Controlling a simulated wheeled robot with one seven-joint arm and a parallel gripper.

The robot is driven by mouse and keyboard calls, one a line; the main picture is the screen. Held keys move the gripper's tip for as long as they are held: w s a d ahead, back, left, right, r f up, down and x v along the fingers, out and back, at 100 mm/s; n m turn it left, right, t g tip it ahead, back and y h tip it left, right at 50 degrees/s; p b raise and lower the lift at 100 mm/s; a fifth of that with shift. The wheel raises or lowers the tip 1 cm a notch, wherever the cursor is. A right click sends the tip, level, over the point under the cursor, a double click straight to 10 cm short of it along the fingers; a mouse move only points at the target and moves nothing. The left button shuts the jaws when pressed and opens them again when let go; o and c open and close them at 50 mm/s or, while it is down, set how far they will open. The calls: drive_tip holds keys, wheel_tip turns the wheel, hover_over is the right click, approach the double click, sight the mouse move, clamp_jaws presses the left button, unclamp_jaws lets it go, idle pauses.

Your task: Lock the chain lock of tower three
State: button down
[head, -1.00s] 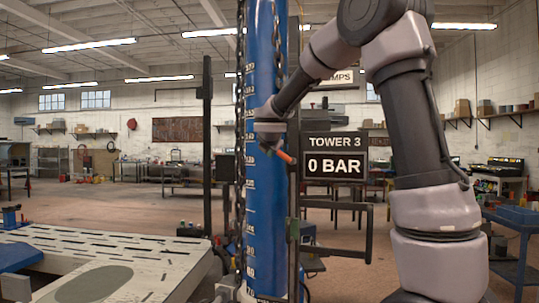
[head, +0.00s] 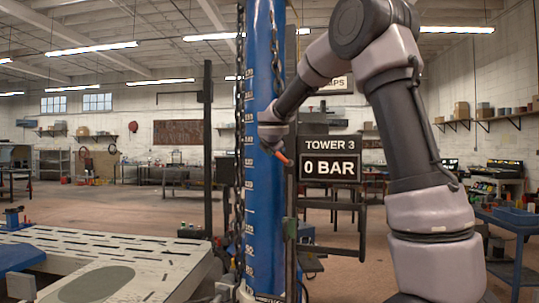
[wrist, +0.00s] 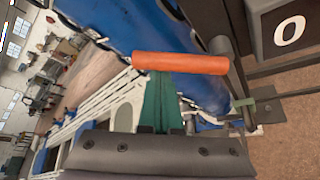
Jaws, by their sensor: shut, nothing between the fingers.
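The blue column of tower three (head: 263,200) stands upright in the head view, with white scale marks. Dark chains (head: 239,130) hang along it. An orange bar (head: 282,158) sticks out at the column's right side. It also shows in the wrist view as an orange cylinder (wrist: 180,64), lying crosswise just beyond my fingertips. My gripper (wrist: 161,80) shows there with its green fingers together and nothing between them. In the head view my wrist is beside the column, just above the orange bar. Whether the fingertips touch the bar I cannot tell.
A dark sign (head: 331,160) reads "TOWER 3, 0 BAR", close right of the column. A dark post and bent bar frame (head: 335,250) stand below it. A slotted pale bench (head: 150,265) is at the lower left. A blue table (head: 515,225) stands at the right.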

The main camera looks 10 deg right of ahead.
drive_tip(key=shift+s+d+r, duration=0.4)
drive_tip(key=shift+d+r, duration=0.1)
drive_tip(key=shift+d, duration=0.25)
drive_tip(key=shift+s+d+r, duration=0.45)
drive_tip(key=shift+d+r, duration=0.05)
drive_tip(key=shift+d, duration=0.2)
drive_tip(key=shift+s+d+r, duration=0.4)
drive_tip(key=shift+d+r, duration=0.1)
drive_tip(key=shift+d, duration=0.25)
drive_tip(key=shift+d, duration=0.25)
